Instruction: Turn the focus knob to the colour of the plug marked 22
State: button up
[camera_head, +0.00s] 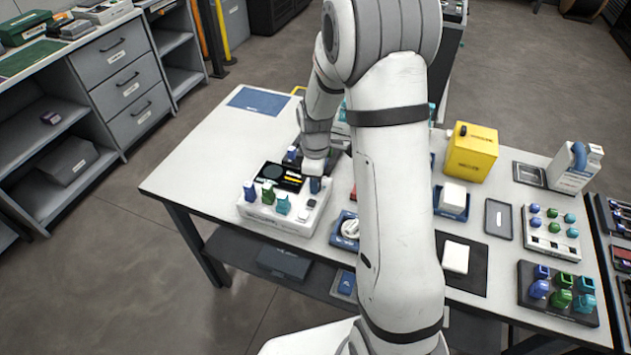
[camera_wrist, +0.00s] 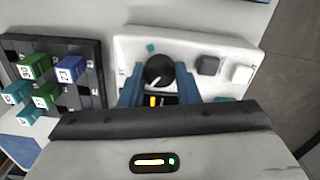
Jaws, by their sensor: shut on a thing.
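The focus knob (camera_wrist: 159,71) is a round black dial with a white pointer line, on a white splicer (camera_wrist: 215,46). My gripper (camera_wrist: 159,88) is shut on the knob, with one blue-grey finger on each side. The pointer slants towards the lower left in the wrist view. A teal mark (camera_wrist: 150,47) lies just beyond the knob. A black block (camera_wrist: 88,50) at the left holds numbered plugs. A blue plug (camera_wrist: 70,69) there reads 22 or 23. In the head view my gripper (camera_head: 316,184) is at the splicer (camera_head: 262,224).
A grey button (camera_wrist: 208,65) and a white button (camera_wrist: 242,74) sit right of the knob. Blue, green and teal pegs (camera_head: 268,194) stand on the splicer near my gripper. A yellow box (camera_head: 470,152) and plug trays (camera_head: 555,292) are at the right.

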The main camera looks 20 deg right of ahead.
jog(key=shift+n, duration=0.4)
jog(key=o, duration=0.7)
notch_tip(320, 180, up, 7)
jog(key=shift+r, duration=0.45)
